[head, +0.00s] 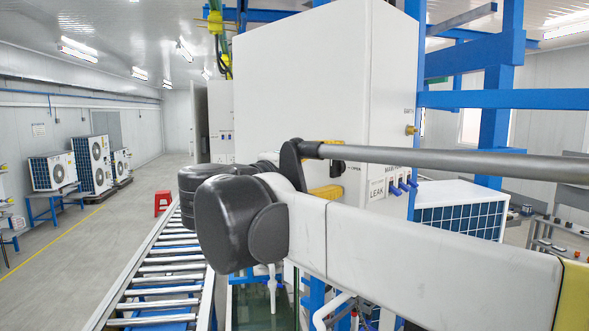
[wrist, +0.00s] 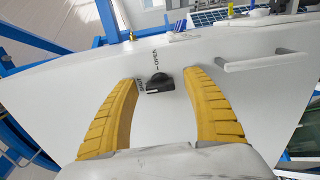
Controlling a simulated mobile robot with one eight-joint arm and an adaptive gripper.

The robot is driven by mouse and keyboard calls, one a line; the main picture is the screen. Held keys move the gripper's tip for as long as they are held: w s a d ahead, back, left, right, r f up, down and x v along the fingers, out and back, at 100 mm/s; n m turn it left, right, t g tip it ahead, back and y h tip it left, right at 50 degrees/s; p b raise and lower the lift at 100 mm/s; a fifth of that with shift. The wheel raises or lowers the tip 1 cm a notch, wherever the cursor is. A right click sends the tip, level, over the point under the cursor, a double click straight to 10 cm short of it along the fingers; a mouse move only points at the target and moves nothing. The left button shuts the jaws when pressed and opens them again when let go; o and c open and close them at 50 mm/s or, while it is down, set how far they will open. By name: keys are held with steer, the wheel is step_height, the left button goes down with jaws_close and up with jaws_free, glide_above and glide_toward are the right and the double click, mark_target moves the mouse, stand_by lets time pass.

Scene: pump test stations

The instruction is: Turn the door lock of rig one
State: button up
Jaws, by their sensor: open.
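The door lock is a small black knob (wrist: 160,84) on the white cabinet door (wrist: 235,90), with an "OPEN" marking beside it in the wrist view. My gripper (wrist: 161,77) has two yellow ribbed fingers spread apart and points at the door. In the wrist view the knob appears between the fingertips, with a gap to each; how far the tips are from the door I cannot tell. In the head view the cabinet (head: 300,85) stands behind my arm, and my gripper (head: 331,168) is partly hidden by it.
A pale bar handle (wrist: 262,60) is on the door right of the lock in the wrist view. In the head view, blue switches (head: 403,185) and a "LEAK" label are on the cabinet's side. A roller conveyor (head: 155,285) runs at left; blue posts (head: 497,90) stand at right.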

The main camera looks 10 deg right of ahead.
steer(key=v, duration=1.2)
steer(key=shift+f, duration=0.1)
steer(key=s+d+f+g+y+b, duration=0.15)
steer(key=d+f+b, duration=0.35)
steer(key=f, duration=0.7)
steer(key=s+d+f+g+y+b, duration=0.1)
steer(key=d+f+y+b, duration=0.35)
steer(key=f, duration=0.75)
steer(key=s+d+f+g+b, duration=0.1)
steer(key=d+f+b, duration=0.2)
steer(key=f+b, duration=0.65)
steer(key=s+f+m+y+b, duration=0.2)
steer(key=f+b, duration=0.4)
steer(key=f, duration=0.7)
steer(key=s+a+f+m+y+b, duration=0.1)
steer(key=s+f+y+b, duration=0.3)
steer(key=f, duration=1)
steer(key=s+a+f+m+y+b, duration=0.1)
steer(key=s+f+m+y+b, duration=0.2)
steer(key=f+b, duration=0.5)
step_height(320, 180, down, 6)
steer(key=shift+s+f+m+t+b, duration=0.2)
steer(key=shift+f+m+t+b, duration=0.05)
steer(key=shift+m+t+b, duration=0.15)
